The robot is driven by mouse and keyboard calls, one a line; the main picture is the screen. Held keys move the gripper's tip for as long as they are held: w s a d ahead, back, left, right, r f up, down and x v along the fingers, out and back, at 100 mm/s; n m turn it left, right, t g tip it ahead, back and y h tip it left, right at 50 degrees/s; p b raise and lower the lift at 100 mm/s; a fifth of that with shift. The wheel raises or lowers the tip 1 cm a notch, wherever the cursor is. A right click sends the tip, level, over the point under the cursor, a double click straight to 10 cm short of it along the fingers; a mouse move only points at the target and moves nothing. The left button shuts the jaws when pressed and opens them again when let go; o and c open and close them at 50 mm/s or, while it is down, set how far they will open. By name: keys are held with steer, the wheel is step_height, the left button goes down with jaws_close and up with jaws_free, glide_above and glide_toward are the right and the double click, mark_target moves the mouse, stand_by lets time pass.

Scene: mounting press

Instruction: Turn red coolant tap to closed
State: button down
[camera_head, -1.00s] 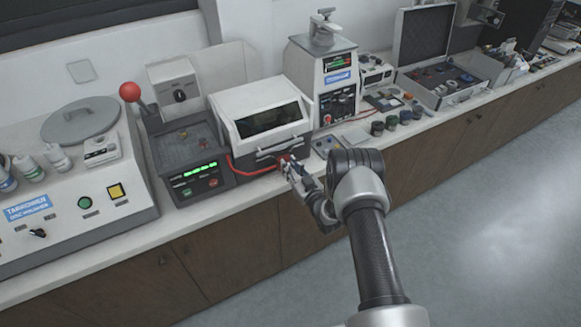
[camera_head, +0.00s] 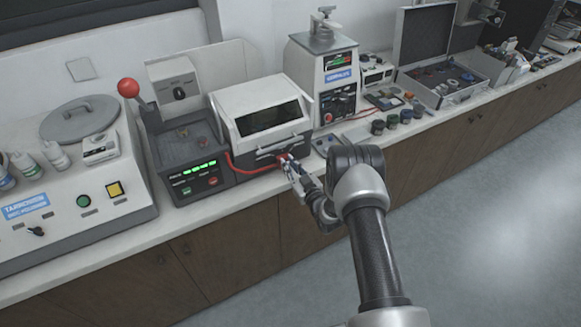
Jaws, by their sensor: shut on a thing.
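The red coolant tap (camera_head: 282,157) sits low on the front of the white machine with a dark-windowed hood (camera_head: 262,116), near that machine's right front corner. My gripper (camera_head: 287,163) reaches it from the front and is shut on it. The fingers cover most of the tap, so only a little red shows and I cannot tell the handle's angle. A red hose (camera_head: 250,171) runs from the tap area leftward along the machine's lower front.
A dark grey unit with a red ball lever (camera_head: 129,88) and green display stands to the left. The white mounting press (camera_head: 322,80) stands behind right, with several small dark pots (camera_head: 391,121) farther right. The floor (camera_head: 470,230) in front of the cabinets is clear.

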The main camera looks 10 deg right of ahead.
steer(key=n, duration=0.1)
steer(key=n+b, duration=0.2)
steer(key=shift+s+a+f, duration=0.1)
steer(key=shift+a+f, duration=0.2)
steer(key=shift+a, duration=0.1)
steer(key=shift+s+a+f+n+b, duration=0.1)
steer(key=shift+a+n+b, duration=0.05)
steer(key=shift+n+b, duration=0.75)
steer(key=shift+s+a+f+n+b, duration=0.15)
steer(key=shift+n+b, duration=0.5)
steer(key=shift+n, duration=0.45)
steer(key=shift+w+r, duration=0.1)
steer(key=c, duration=1.6)
jaws_free()
steer(key=shift+c, duration=0.2)
steer(key=v, duration=1.2)
